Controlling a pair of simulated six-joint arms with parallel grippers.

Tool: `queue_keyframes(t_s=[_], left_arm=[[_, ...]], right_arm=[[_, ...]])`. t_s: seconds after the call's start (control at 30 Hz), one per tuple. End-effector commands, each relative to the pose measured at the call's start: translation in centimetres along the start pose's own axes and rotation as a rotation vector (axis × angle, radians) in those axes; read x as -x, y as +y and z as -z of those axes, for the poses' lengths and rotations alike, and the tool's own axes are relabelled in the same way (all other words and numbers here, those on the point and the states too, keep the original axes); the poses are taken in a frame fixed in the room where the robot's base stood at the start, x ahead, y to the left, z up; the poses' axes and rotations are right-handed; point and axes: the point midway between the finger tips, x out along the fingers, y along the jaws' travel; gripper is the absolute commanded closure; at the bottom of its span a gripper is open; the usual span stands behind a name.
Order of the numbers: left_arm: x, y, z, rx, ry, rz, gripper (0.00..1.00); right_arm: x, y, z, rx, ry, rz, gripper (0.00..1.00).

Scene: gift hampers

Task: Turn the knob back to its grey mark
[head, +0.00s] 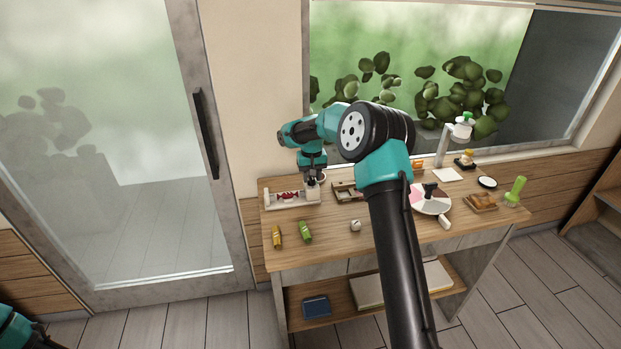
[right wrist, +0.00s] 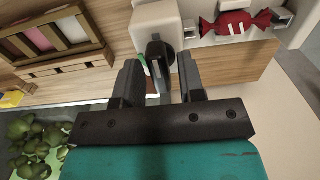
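The knob (right wrist: 157,62) is a dark bar on a white box (right wrist: 156,18), seen in the right wrist view. A small green mark shows beside it; I cannot make out a grey mark. My right gripper (right wrist: 158,78) is open, with one finger on each side of the knob and what looks like a gap to each. In the head view my right gripper (head: 313,186) is down at the white box at the table's back left, and it hides the knob there. My left gripper is out of view.
A red wrapped candy (head: 286,196) lies in a white holder beside the box. A yellow tube (head: 277,237) and a green tube (head: 305,232) lie in front. A wooden tray (head: 346,191) stands to the right. My right arm covers the table's middle.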

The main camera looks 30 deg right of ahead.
Motion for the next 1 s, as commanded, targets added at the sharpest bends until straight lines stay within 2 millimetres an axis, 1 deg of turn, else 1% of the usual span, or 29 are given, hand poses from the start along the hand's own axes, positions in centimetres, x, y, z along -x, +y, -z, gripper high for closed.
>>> queue_keyframes(t_s=[0.03,0.1,0.13,0.6,0.77,1.0], left_arm=[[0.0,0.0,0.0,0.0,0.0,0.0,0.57],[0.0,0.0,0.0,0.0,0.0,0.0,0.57],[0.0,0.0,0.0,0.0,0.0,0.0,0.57],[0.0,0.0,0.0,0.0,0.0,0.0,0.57],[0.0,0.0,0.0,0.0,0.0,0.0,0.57],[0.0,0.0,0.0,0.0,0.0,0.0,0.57]], right_arm=[[0.0,0.0,0.0,0.0,0.0,0.0,0.59],[0.0,0.0,0.0,0.0,0.0,0.0,0.52],[0.0,0.0,0.0,0.0,0.0,0.0,0.51],[0.1,0.0,0.0,0.001,0.0,0.0,0.51],[1.0,0.0,0.0,0.0,0.001,0.0,0.51],[2.9,0.0,0.0,0.0,0.001,0.001,0.51]])
